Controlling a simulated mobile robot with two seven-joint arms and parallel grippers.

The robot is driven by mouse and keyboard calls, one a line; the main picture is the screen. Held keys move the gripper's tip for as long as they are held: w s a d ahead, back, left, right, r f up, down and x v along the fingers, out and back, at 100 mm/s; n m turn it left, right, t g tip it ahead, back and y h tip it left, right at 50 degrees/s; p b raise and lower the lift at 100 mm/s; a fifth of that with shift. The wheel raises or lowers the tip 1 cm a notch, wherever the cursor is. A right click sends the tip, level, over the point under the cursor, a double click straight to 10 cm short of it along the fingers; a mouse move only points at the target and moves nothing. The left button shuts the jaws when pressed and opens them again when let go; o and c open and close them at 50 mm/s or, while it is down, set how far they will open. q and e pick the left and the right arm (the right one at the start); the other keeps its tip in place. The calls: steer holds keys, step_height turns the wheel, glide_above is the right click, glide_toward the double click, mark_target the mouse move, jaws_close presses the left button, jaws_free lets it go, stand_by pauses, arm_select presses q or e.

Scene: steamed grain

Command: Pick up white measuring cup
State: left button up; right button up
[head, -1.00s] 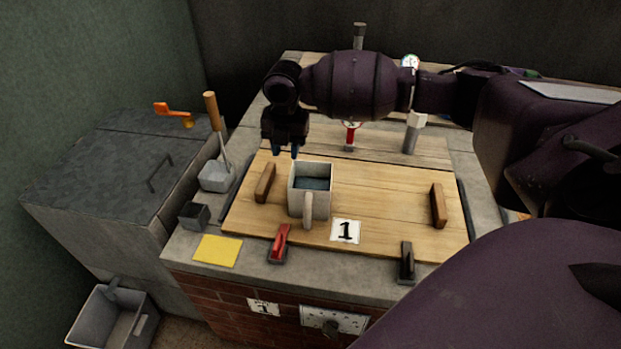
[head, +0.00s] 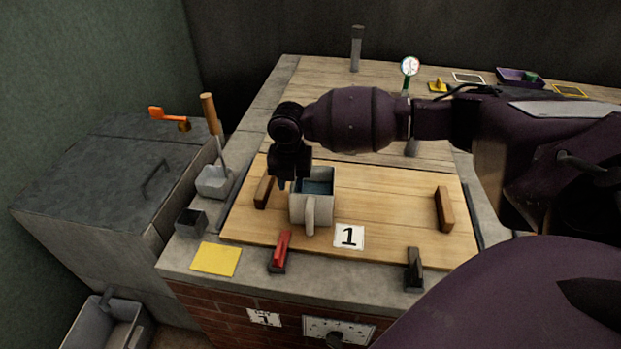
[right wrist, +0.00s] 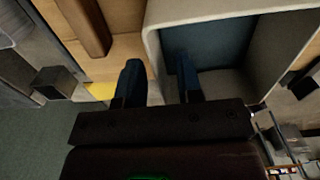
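The white measuring cup (head: 311,212) is a square, light cup with a handle toward the front, and it stands upright on the wooden board. Its inside looks dark blue. My right gripper (head: 288,186) points down at the cup's back left rim. In the right wrist view my right gripper (right wrist: 158,80) is open, with one blue fingertip outside the cup (right wrist: 153,45) and one inside, the wall's edge between them. I cannot see the fingers touching the wall. My left gripper is not in view.
The board (head: 390,215) has a wooden handle at each side (head: 444,208). A red clamp (head: 280,252) and a black clamp (head: 414,270) sit at its front edge. A grey scoop holder (head: 214,182), a small dark box (head: 190,222) and a yellow card (head: 216,259) lie left.

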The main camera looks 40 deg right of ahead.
step_height(320, 180, down, 2)
steer(key=shift+f, duration=0.25)
steer(key=shift+r, duration=0.15)
steer(key=shift+c, duration=0.3)
jaws_close()
stand_by(0.8)
